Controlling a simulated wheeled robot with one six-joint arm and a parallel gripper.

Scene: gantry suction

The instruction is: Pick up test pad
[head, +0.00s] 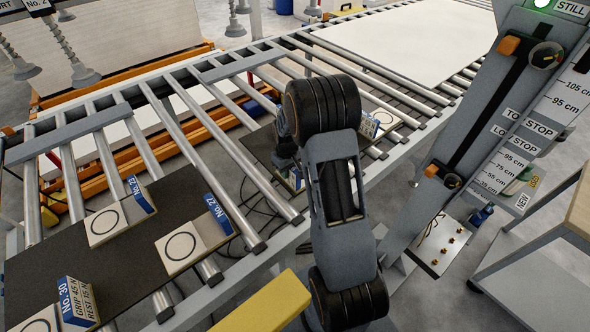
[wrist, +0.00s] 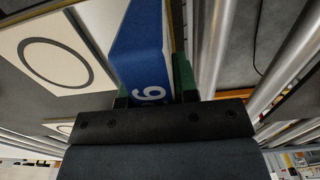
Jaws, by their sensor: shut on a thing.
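In the wrist view the jaws of my gripper (wrist: 155,92), with green pads, are shut on the upright blue label of a test pad (wrist: 147,45). A white digit, 6 or 9, shows on the label; the rest of its number is hidden. A white plate with a black ring (wrist: 55,62) lies to the left; I cannot tell whether it belongs to the held pad. In the head view my arm hides the jaws and most of the held pad. Other test pads, No. 23 (head: 108,222), No. 27 (head: 182,247) and No. 30 (head: 42,320), rest on dark boards.
Another blue-labelled pad (head: 382,120) stands right of my arm. The boards lie across a roller conveyor (head: 225,205). A post with a centimetre scale (head: 500,160) rises at right. Suction cups (head: 84,75) hang at upper left. A large white sheet (head: 410,45) lies on the far rollers.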

